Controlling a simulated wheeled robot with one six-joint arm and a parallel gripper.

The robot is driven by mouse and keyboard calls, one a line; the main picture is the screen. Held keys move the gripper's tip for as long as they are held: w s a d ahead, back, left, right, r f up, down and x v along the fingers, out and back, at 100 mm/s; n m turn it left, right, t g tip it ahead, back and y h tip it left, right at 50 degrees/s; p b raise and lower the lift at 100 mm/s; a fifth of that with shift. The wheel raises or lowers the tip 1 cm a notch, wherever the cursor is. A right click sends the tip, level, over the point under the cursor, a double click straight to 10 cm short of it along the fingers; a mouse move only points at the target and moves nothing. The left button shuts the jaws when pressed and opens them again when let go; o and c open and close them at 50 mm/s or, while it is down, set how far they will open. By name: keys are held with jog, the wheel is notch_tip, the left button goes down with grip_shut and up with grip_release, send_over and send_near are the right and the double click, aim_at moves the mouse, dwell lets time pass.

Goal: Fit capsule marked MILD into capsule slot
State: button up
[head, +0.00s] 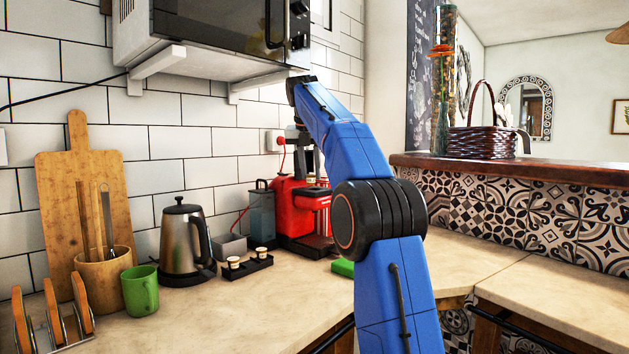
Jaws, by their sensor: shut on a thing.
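The red capsule machine (289,205) stands on the counter against the tiled wall. Its capsule slot is not clearly seen behind my arm. A black holder (247,268) in front of it carries two small pale-topped capsules, a left one (233,262) and a right one (261,252). Their markings are too small to read. My blue arm reaches up and over to the machine.
A kettle (184,243), a green mug (140,290), a utensil pot (104,279) and a toast rack (54,328) stand to the left. The front counter is clear.

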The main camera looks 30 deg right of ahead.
jog(key=shift+w+d, duration=1.7)
jog(key=shift+w, duration=0.2)
jog(key=shift+w+d, duration=0.1)
jog(key=shift+f, duration=1.75)
jog(key=shift+f, duration=0.3)
